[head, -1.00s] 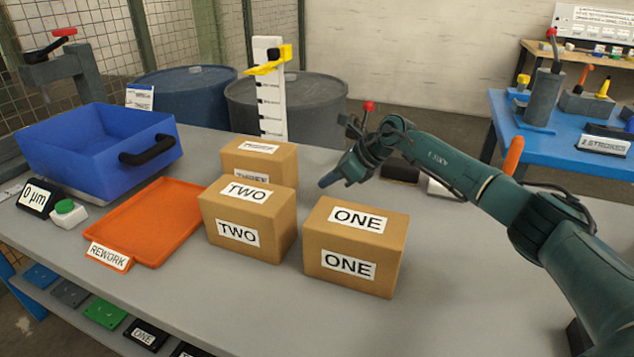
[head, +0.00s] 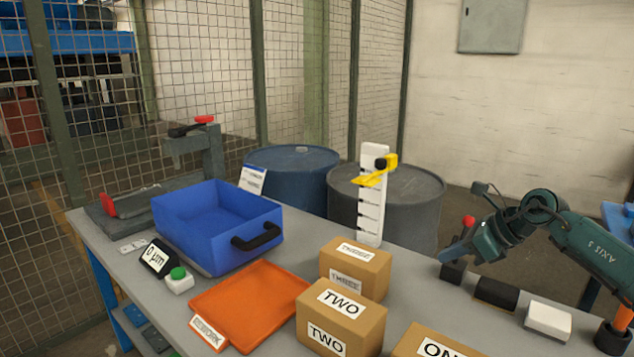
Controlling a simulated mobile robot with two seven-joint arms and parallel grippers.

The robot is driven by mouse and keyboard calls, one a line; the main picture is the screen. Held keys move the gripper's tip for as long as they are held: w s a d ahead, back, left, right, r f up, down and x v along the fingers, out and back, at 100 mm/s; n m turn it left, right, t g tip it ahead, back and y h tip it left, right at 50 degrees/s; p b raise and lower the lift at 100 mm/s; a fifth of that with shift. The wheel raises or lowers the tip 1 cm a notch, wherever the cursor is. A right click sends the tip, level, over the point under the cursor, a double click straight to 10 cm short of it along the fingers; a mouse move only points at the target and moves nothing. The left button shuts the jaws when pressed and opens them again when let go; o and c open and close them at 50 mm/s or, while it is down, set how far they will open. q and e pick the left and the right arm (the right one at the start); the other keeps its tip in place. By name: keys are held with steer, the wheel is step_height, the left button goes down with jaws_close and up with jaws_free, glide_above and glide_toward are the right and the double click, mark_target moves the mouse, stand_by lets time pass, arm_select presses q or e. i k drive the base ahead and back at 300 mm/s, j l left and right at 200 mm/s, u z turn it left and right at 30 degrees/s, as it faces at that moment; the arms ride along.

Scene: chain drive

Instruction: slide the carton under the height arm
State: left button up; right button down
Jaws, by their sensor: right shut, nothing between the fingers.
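Three brown cartons stand on the grey bench: carton THREE (head: 372,278) at the back, carton TWO (head: 360,322) in front of it, and carton ONE (head: 415,342) at the lower edge, partly cut off. The white height post (head: 368,215) stands behind carton THREE. Its yellow height arm (head: 374,178) sticks out to the left, well above the carton tops. No carton is under the arm. My right gripper (head: 449,255) is shut and empty, right of carton THREE and apart from it. My left gripper is not in view.
A blue bin (head: 190,232) with a black handle and an orange REWORK tray (head: 250,300) lie left of the cartons. A green button box (head: 179,281) stands beside the tray. A black block (head: 496,293) and a white block (head: 548,320) lie at the right.

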mark_target(365, 271)
steer(key=k, duration=1)
